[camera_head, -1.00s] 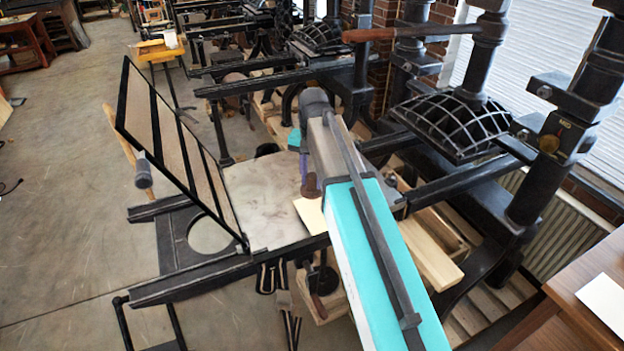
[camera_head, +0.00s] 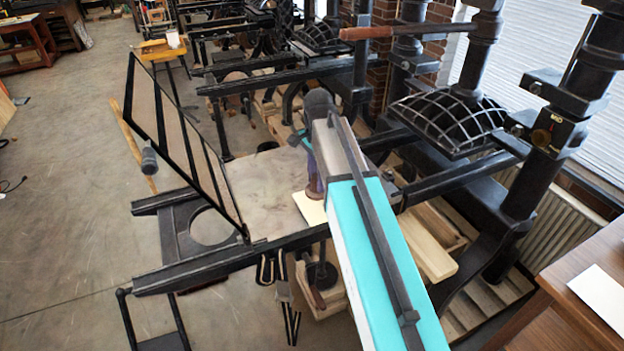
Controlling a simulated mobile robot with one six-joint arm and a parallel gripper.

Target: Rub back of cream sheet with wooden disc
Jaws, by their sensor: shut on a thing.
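The cream sheet (camera_head: 308,209) lies on the flat grey bed (camera_head: 262,192) of the nearest press, close to its front edge. My arm covers its right part. My gripper (camera_head: 314,184) points down over the sheet's back edge, partly hidden by my own arm. It is shut on the wooden disc (camera_head: 315,193), a small dark brown piece at its lower end. The disc overlaps the sheet in the picture and looks down on it or just above it; I cannot tell whether they touch.
The press's slatted frame (camera_head: 180,140) stands tilted up left of the bed. The domed press head (camera_head: 450,120) and its columns stand to the right. A wooden table (camera_head: 570,300) with a pale sheet (camera_head: 600,293) is at the lower right. Open floor lies left.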

